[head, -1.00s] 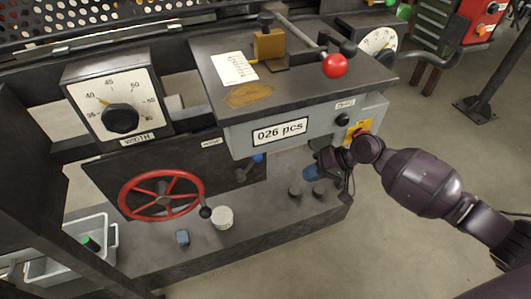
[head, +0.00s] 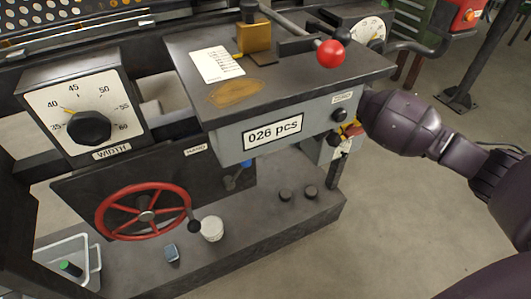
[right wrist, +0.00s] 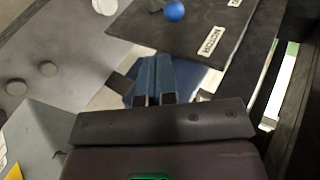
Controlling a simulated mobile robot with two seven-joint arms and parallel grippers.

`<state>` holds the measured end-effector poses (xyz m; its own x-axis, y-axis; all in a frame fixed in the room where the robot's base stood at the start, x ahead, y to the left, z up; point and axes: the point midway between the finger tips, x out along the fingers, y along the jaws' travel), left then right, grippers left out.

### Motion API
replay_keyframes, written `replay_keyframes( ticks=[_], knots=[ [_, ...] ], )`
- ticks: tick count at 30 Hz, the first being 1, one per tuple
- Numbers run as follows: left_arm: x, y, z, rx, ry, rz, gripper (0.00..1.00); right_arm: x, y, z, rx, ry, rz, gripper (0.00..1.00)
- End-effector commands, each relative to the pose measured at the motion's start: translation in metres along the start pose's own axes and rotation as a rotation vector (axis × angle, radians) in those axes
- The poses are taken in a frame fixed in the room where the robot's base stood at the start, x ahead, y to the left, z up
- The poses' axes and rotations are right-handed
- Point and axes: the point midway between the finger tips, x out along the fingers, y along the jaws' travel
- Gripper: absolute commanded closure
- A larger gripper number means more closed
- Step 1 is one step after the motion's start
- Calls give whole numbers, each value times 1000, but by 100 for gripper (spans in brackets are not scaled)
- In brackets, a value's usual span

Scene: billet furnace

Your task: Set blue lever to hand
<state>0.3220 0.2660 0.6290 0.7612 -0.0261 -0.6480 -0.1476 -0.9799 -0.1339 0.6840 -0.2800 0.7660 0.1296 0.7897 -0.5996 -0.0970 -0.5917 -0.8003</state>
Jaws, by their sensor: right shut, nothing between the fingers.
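The blue lever's ball knob (head: 246,163) shows under the front of the grey counter box, to the right of a small label (head: 195,150) on the dark panel. In the right wrist view the blue knob (right wrist: 174,11) is at the top edge, near a label reading MOTOR (right wrist: 211,40). My right gripper (right wrist: 155,62) is shut and empty, with its blue fingers pointing toward the panel. The knob lies beyond the fingertips, apart from them. In the head view the counter box hides my right gripper. My left gripper is not in view.
The grey counter box (head: 228,147) reads 026 pcs and overhangs the lever area. A red handwheel (head: 143,212) is left of the lever. A white cup (head: 212,229), a small blue block (head: 171,253) and two dark knobs (head: 298,193) are on the ledge below.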

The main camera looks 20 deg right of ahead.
Motion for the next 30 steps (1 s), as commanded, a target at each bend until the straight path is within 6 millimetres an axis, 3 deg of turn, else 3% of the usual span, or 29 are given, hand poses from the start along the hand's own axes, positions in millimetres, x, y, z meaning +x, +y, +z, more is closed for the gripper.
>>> replay_keyframes(
  ticks=[8,18,30],
  knots=[
    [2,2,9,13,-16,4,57,33,3,1,3,-6,-1,100],
    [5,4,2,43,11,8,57,85,3,1,2,-5,0,100],
    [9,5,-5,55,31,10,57,100,0,0,-1,0,0,100]
  ],
)
